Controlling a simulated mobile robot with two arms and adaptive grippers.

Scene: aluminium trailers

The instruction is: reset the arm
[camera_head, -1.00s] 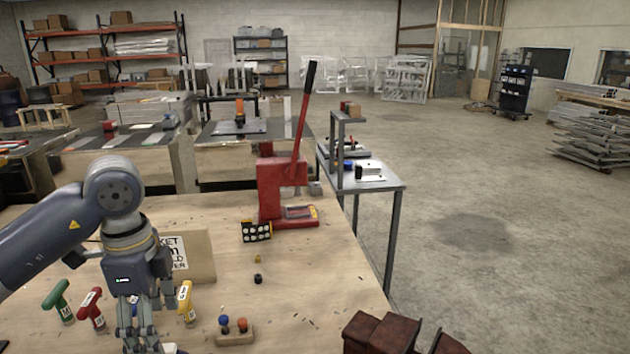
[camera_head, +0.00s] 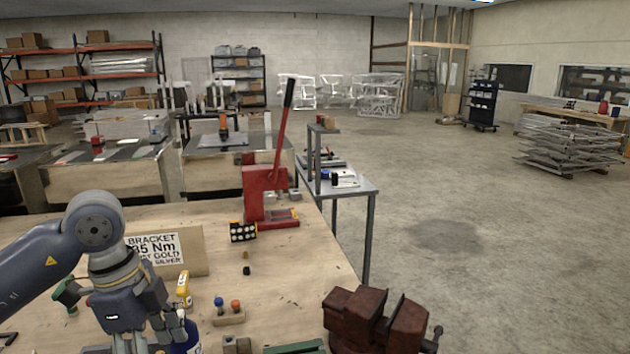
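My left arm comes in from the left over the wooden workbench (camera_head: 290,262). My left gripper (camera_head: 138,342) points down above the near left part of the bench. Its fingertips run to the bottom edge of the picture, so its opening is unclear, and I see nothing clearly held in it. A green-handled tool (camera_head: 68,294) is partly hidden behind my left arm. A yellow-handled tool (camera_head: 184,290) stands just right of the gripper. My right gripper is not in view.
A cardboard sign (camera_head: 190,250) stands behind the gripper. A red lever press (camera_head: 266,195) is at the bench's far side. A wooden block with blue and red knobs (camera_head: 229,317), a blue object (camera_head: 188,340) and a dark red vise (camera_head: 375,320) are nearer. Open floor lies right.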

